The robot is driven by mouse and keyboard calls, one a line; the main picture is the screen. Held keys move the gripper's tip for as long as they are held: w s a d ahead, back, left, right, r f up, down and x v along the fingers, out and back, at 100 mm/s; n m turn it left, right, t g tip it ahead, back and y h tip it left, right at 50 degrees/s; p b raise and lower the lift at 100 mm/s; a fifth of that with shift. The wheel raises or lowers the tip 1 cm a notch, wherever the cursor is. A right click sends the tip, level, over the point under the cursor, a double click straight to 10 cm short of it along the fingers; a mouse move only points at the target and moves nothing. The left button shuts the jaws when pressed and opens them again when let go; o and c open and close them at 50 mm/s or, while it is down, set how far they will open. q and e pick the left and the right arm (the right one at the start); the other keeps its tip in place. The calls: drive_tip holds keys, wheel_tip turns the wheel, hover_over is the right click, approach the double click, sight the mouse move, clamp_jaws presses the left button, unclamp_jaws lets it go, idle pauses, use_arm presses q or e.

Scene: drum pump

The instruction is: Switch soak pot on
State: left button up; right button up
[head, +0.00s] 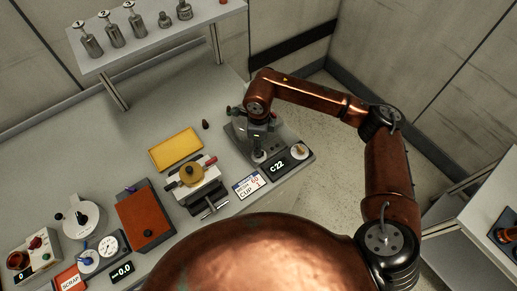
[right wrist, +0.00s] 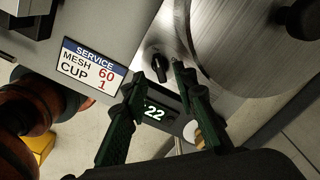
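The soak pot unit stands at the table's right end in the head view, with a grey base (head: 304,163) and a display (head: 278,167) reading about 22. In the right wrist view its round metal body (right wrist: 235,45) fills the upper right, and the display (right wrist: 153,111) is partly hidden behind my fingers. A small black switch (right wrist: 158,66) stands on the base. My right gripper (right wrist: 157,78) is open, its fingertips to either side of the switch in that view; I cannot tell whether they touch it. It also shows over the unit in the head view (head: 259,154). My left gripper is not in view.
A service card (head: 248,185) reads mesh 60, cup 1. A pale knob (head: 299,150) sits right of the display. A yellow tray (head: 175,150), an orange-brown pad (head: 146,214) and a clamp device (head: 194,178) lie left.

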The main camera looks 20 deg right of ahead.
drive_tip(key=shift+f, duration=1.4)
drive_tip(key=shift+c, duration=0.4)
clamp_jaws()
